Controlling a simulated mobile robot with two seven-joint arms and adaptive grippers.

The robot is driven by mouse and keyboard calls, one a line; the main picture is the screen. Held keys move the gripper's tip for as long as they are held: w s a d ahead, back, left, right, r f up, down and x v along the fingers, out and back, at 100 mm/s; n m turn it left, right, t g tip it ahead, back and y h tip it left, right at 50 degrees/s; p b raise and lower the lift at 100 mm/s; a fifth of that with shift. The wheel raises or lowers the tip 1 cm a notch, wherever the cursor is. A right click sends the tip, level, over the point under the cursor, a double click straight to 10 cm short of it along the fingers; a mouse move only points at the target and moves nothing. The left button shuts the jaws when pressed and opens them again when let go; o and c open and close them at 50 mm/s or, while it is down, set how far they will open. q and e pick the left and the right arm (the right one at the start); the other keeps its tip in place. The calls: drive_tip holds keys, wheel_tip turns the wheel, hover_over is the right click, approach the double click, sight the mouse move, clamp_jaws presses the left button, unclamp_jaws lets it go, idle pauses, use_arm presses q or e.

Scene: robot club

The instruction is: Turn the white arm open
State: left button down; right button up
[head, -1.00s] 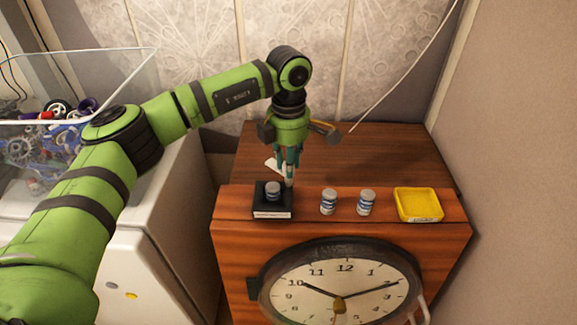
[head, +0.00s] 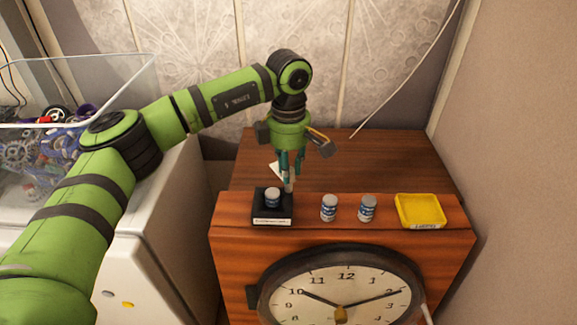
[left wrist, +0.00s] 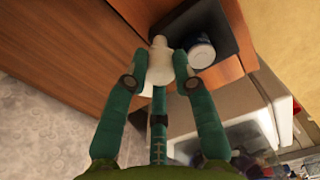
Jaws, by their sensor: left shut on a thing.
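The white arm (left wrist: 158,68) sits at the edge of a black holder (left wrist: 215,66), which also shows in the head view (head: 272,221). In the head view a pale part of the arm (head: 277,171) shows left of my fingers; the fingers hide much of the rest. My left gripper (head: 288,179) points down at the holder's back right corner. A small grey-capped vial (head: 272,197) stands in the holder beside the arm. My right gripper is not in view.
Two similar vials (head: 329,207) (head: 367,208) and a yellow tray (head: 421,226) stand to the right on the wooden cabinet (head: 450,245). A round clock (head: 340,283) is on its front. A clear bin of parts (head: 120,75) is at left. The cabinet top behind is clear.

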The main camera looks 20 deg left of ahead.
use_arm(q)
drive_tip(key=c, duration=1)
unclamp_jaws()
drive_tip(key=shift+r, duration=0.1)
wheel_tip(320, 180, up, 12)
drive_tip(key=shift+f, duration=0.1)
